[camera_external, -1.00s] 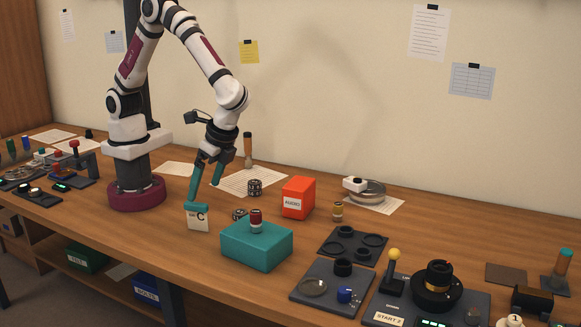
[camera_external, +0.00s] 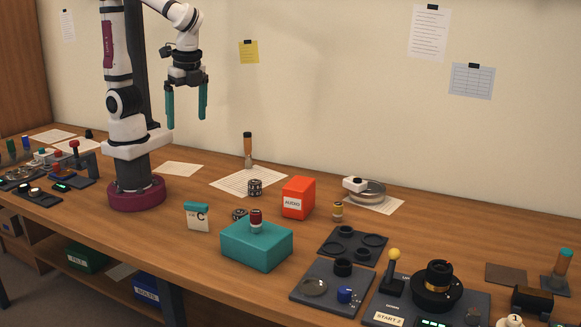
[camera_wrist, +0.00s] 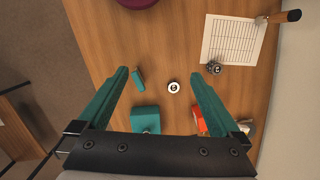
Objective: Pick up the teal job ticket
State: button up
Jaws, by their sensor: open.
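The teal job ticket (camera_external: 198,218) stands upright on the bench, a white card lettered C with a teal top, left of the teal box (camera_external: 257,246). In the wrist view the ticket (camera_wrist: 138,79) shows from above as a small teal strip, just inside my left-hand finger in the picture. My gripper (camera_external: 187,120) hangs high above the bench, pointing down, with its two teal fingers apart. In the wrist view the space between the fingertips (camera_wrist: 159,74) holds nothing, and the ticket lies well below them.
The teal box carries a small red-topped piece (camera_external: 256,220). An orange box (camera_external: 298,198) and a dark ribbed cylinder (camera_external: 255,187) stand farther back. The bench in front of the ticket is clear.

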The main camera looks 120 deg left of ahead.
jog(key=s+a+f+m+t, duration=0.1)
jog(key=s+a+f+m, duration=0.1)
jog(key=s, duration=0.6)
jog(key=shift+s+a+f+t+y, duration=0.35)
jog(key=shift+a+f+t+y, duration=0.05)
jog(key=shift+a+f, duration=0.05)
jog(key=n+t+h, duration=0.3)
jog(key=n+h, duration=1.2)
jog(key=n, duration=1)
send_near(194, 209)
jog(key=x, duration=1.2)
jog(key=shift+f, duration=0.1)
jog(key=c, duration=1.2)
